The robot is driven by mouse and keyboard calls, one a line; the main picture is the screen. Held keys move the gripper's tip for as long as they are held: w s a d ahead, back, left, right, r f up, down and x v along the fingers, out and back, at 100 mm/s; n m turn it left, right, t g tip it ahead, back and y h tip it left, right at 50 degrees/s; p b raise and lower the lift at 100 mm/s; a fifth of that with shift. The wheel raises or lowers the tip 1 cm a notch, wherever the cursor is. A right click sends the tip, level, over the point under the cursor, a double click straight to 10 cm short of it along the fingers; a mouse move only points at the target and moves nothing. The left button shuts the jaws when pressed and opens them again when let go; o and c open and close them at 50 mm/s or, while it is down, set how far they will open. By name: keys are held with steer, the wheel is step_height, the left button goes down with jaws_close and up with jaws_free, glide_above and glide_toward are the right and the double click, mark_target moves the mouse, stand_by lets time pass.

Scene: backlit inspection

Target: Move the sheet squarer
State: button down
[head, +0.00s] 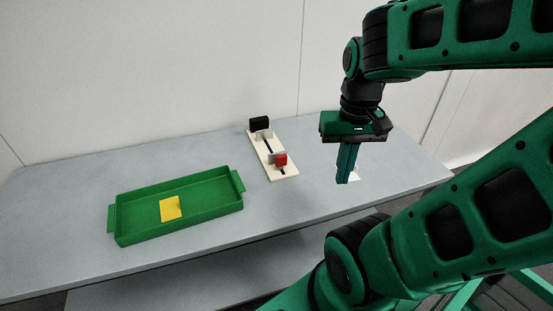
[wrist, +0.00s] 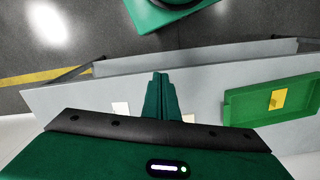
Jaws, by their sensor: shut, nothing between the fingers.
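A yellow sheet (head: 173,212) lies in the green tray (head: 240,207), turned a little against the tray's walls. It also shows in the wrist view (wrist: 278,99). A small white sheet-like piece (head: 355,174) lies on the table, partly hidden behind my fingers; a pale flat piece (wrist: 120,108) shows left of my fingers in the wrist view. My gripper (head: 342,181) points down above the right part of the table, beside the white piece. Its green fingers (wrist: 160,76) are together and empty. I cannot tell which sheet is the squarer's.
A cream board (head: 283,174) with a dark slot, a black block (head: 260,123) and a red block (head: 281,160) stands between the tray and my gripper. The grey table (head: 65,200) is clear at the left and front. A wall stands behind.

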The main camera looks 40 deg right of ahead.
steer(key=shift+w, duration=0.2)
steer(key=shift+s, duration=0.1)
steer(key=w+d+f+n, duration=0.15)
steer(key=w+f, duration=0.25)
steer(key=w, duration=0.6)
steer(key=w+a+f+n, duration=0.15)
steer(key=w+f, duration=0.25)
steer(key=w, duration=0.7)
steer(key=shift+n, duration=0.3)
steer(key=f, duration=0.6)
steer(key=d+f, duration=0.1)
steer(key=f, duration=0.3)
steer(key=shift+w+d+r, duration=0.1)
steer(key=shift+w+d, duration=0.1)
steer(key=shift+w, duration=0.4)
steer(key=shift+w+d+r, duration=0.1)
steer(key=shift+w+d, duration=0.05)
steer(key=shift+w, duration=0.45)
steer(key=shift+w+d, duration=0.15)
steer(key=shift+w, duration=0.55)
